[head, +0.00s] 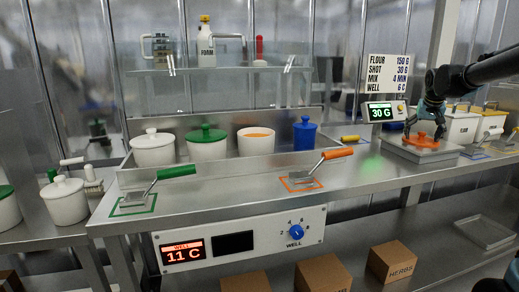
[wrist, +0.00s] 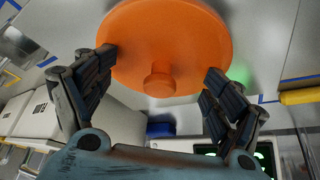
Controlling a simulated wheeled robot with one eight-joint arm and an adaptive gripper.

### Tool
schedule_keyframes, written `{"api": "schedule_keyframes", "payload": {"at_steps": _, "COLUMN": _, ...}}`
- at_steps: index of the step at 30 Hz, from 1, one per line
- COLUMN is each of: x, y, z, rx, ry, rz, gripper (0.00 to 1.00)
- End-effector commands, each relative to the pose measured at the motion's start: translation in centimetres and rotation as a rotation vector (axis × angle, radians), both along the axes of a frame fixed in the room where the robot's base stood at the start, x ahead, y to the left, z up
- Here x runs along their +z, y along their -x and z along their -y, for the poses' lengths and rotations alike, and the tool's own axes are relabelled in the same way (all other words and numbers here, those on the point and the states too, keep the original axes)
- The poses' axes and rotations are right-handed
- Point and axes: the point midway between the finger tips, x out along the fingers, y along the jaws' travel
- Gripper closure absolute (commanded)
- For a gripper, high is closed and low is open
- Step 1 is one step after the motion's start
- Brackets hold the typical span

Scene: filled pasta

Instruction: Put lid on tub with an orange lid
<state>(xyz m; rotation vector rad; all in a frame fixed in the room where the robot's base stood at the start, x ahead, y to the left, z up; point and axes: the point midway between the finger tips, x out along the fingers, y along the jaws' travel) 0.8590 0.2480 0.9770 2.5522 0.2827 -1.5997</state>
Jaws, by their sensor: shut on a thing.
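The orange lid (head: 421,141) is a round disc with a knob, at the scale on the right of the counter. My gripper (head: 425,120) is above it. In the wrist view the lid (wrist: 165,35) fills the top, with its knob toward me. The fingers of my gripper (wrist: 160,75) are on either side and shut on its rim. I cannot tell whether the lid touches the pan under it. A white tub with orange filling (head: 256,146) stands uncovered in the metal well, between the green-lidded tub (head: 207,143) and the blue tub (head: 305,134), far left of my gripper.
The grey scale pan (head: 420,155) is under the lid, beside the 30 G display (head: 382,112). An orange-handled scoop (head: 318,167) and a green-handled scoop (head: 158,188) lie in front of the well. White bins (head: 462,127) stand right of my gripper.

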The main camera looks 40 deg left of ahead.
Motion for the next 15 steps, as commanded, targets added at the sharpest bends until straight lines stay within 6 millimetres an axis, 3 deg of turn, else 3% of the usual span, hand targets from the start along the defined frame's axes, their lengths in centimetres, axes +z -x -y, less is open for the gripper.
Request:
{"api": "schedule_keyframes", "payload": {"at_steps": 8, "x": 0.0, "y": 0.1, "z": 0.0, "rx": 0.000, "ry": 0.000, "rz": -0.002, "gripper": 0.35}}
{"api": "schedule_keyframes", "payload": {"at_steps": 10, "x": 0.2, "y": 0.1, "z": 0.0, "rx": 0.000, "ry": 0.000, "rz": -0.002, "gripper": 0.41}}
{"api": "schedule_keyframes", "payload": {"at_steps": 13, "x": 0.6, "y": 0.0, "z": 0.0, "rx": 0.000, "ry": 0.000, "rz": -0.002, "gripper": 0.58}}
{"api": "schedule_keyframes", "payload": {"at_steps": 15, "x": 0.9, "y": 0.0, "z": 0.0, "rx": 0.000, "ry": 0.000, "rz": -0.002, "gripper": 0.76}}
